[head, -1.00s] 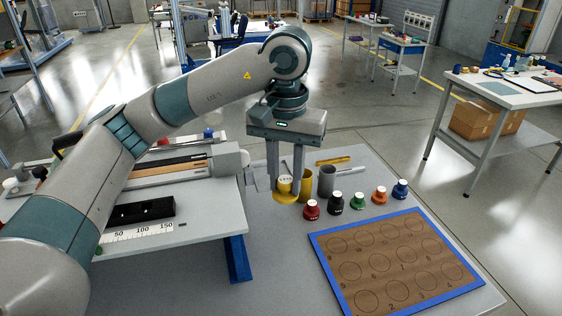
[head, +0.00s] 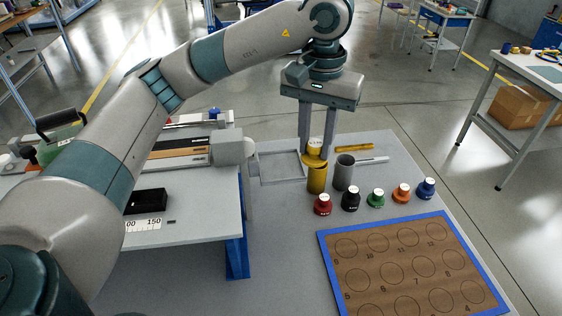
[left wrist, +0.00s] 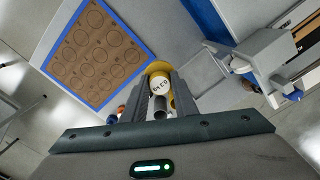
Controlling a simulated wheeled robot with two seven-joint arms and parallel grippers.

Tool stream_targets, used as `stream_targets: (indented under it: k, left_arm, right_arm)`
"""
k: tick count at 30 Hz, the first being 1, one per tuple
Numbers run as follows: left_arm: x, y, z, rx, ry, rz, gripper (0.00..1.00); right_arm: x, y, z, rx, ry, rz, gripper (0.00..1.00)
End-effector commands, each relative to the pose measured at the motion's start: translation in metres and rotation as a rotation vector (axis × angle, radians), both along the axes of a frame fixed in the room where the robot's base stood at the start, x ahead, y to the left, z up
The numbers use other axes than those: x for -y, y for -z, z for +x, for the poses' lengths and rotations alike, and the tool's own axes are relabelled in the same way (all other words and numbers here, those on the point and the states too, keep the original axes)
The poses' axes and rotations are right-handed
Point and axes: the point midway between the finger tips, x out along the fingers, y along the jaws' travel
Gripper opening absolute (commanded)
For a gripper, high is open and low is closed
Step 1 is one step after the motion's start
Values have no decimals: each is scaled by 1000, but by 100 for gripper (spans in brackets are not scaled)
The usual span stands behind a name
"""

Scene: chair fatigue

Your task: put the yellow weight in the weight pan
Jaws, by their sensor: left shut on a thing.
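The yellow weight (head: 315,147) has a white labelled top and a wider yellow rim. My left gripper (head: 315,153) is shut on it, with one finger on each side, and holds it upright. In the head view it overlaps the top of a yellow cylinder (head: 317,182); I cannot tell the exact gap. The weight's label (left wrist: 158,87) also shows between the fingers in the left wrist view. The weight pan appears to be the square grey tray (head: 262,178) to the left of the gripper, beside the bench machine; it looks empty. My right gripper is not in view.
A grey cylinder (head: 343,173) stands just right of the yellow cylinder. Red (head: 322,205), black (head: 350,200), green, orange and blue weights stand in a row in front. A blue-edged board with numbered circles (head: 405,262) lies nearer. A yellow bar (head: 353,147) lies behind.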

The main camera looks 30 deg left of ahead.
Motion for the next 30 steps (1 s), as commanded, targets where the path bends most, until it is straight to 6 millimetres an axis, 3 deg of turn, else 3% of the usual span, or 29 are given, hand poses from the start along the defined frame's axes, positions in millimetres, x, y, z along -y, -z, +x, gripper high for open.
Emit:
stream_targets:
  k: [5,21,30]
  left_arm:
    - [-13,7,6,-3,-4,-1,0]
    - [-94,59,45,-4,-5,1,0]
    - [-104,69,51,0,1,0,0]
  right_arm:
    - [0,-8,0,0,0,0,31]
    - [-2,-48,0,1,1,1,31]
    - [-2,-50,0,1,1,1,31]
